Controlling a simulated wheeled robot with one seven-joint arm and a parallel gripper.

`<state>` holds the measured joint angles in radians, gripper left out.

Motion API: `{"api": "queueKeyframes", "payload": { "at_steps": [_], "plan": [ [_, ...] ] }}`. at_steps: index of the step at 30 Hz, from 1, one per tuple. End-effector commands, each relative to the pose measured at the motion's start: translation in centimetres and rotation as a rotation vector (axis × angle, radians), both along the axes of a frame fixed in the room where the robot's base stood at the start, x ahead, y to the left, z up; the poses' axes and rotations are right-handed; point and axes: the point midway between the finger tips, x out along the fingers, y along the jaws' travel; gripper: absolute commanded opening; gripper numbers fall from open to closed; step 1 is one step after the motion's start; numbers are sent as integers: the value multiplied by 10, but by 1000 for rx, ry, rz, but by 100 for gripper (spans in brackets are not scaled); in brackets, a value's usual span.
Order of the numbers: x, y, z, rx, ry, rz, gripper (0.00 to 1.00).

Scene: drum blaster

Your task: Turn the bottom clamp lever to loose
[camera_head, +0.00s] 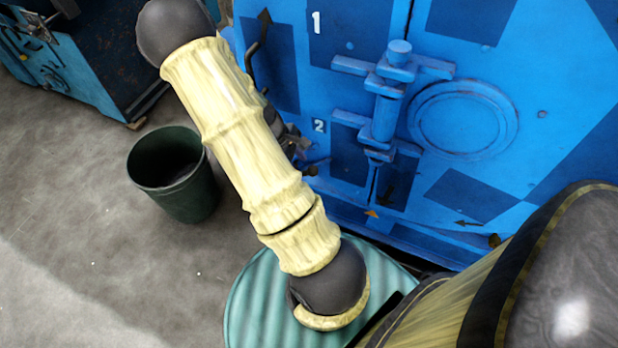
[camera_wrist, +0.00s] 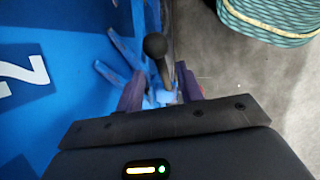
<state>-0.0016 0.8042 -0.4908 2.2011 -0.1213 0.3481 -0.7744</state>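The bottom clamp lever shows in the wrist view as a dark rod with a black ball knob (camera_wrist: 155,45), beside the blue panel's edge. A large white "2" (camera_wrist: 22,78) marks the panel to its left. My gripper (camera_wrist: 160,88) is open, with one purple finger on each side of the lever. The lever stands in the gap between the fingers; I cannot tell whether either finger touches it. In the head view my pale arm hides most of the gripper and the lever, near the "2" label (camera_head: 319,126).
The blue machine (camera_head: 480,190) fills the right of the head view. An upper black lever (camera_head: 263,28) stands near label "1". A dark green bin (camera_head: 180,175) stands on the floor at left.

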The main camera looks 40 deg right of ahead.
Motion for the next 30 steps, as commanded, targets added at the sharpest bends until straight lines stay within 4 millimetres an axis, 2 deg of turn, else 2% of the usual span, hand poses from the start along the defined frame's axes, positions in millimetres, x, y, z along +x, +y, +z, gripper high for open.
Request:
{"api": "queueKeyframes", "payload": {
  "at_steps": [1, 3, 12, 16, 24, 26, 30],
  "plan": [
    [-4, -3, -13, 0, 3, -3, 37],
    [-7, -7, -24, 0, 2, -3, 37],
    [-19, -21, -66, 1, 3, -1, 37],
    [-21, -23, -72, 1, 0, -1, 37],
    [-21, -24, -72, 0, 0, 0, 37],
    [-21, -24, -72, 0, 0, 0, 27],
    [-21, -24, -72, 0, 0, 0, 0]
  ]
}}
